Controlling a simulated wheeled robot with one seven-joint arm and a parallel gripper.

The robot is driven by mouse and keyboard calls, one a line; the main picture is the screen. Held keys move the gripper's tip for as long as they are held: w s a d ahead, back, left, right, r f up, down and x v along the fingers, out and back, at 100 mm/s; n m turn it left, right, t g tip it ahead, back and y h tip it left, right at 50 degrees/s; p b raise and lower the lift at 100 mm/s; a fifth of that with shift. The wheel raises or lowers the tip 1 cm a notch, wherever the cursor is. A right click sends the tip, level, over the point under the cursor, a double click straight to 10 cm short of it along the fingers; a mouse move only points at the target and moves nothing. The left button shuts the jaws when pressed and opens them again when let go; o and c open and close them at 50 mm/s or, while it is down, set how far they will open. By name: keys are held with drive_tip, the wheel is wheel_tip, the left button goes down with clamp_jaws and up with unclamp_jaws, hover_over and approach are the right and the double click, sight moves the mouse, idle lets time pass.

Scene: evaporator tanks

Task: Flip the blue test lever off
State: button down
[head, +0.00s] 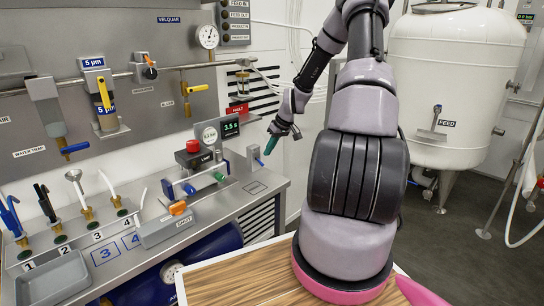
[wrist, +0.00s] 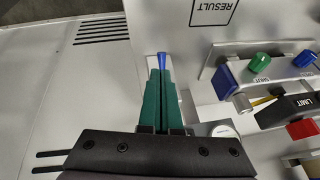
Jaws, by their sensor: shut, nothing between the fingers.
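A small blue lever (head: 258,161) stands on a pale block (head: 252,153) at the right end of the steel bench. In the wrist view the blue lever (wrist: 162,62) shows just beyond my fingertips, lined up with them. My gripper (head: 270,146) has green fingers and hangs close to the lever. In the wrist view my gripper (wrist: 160,74) is shut and holds nothing. I cannot tell whether the fingertips touch the lever. The lever's base is partly hidden behind the fingers.
A digital display (head: 231,127) is above. Left of my fingers in the wrist view, the pale surface is clear.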

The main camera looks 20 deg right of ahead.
drive_tip(key=s+d+r, duration=0.3)
drive_tip(key=s+d, duration=0.1)
drive_tip(key=s, duration=0.4)
drive_tip(key=shift+s+d+r, duration=0.25)
drive_tip(key=shift+s+d, duration=0.1)
drive_tip(key=shift+d, duration=0.05)
drive_tip(key=s+a+r+m+h, duration=0.1)
drive_tip(key=s+a+r+m, duration=0.1)
drive_tip(key=s+a+r, duration=0.5)
drive_tip(key=s+a+r+m+t+h, duration=0.1)
drive_tip(key=s+a+r, duration=0.2)
drive_tip(key=r, duration=0.8)
drive_tip(key=s+a+r+m+h, duration=0.1)
drive_tip(key=s+a+r+m, duration=0.1)
drive_tip(key=s+a+r, duration=0.5)
drive_tip(key=s+a+r+m+t+y, duration=0.1)
drive_tip(key=s+a+r+m+t, duration=0.1)
drive_tip(key=s+r, duration=0.5)
drive_tip(key=shift+a+r+y, duration=0.2)
drive_tip(key=shift+r+y, duration=0.05)
drive_tip(key=shift+y, duration=0.15)
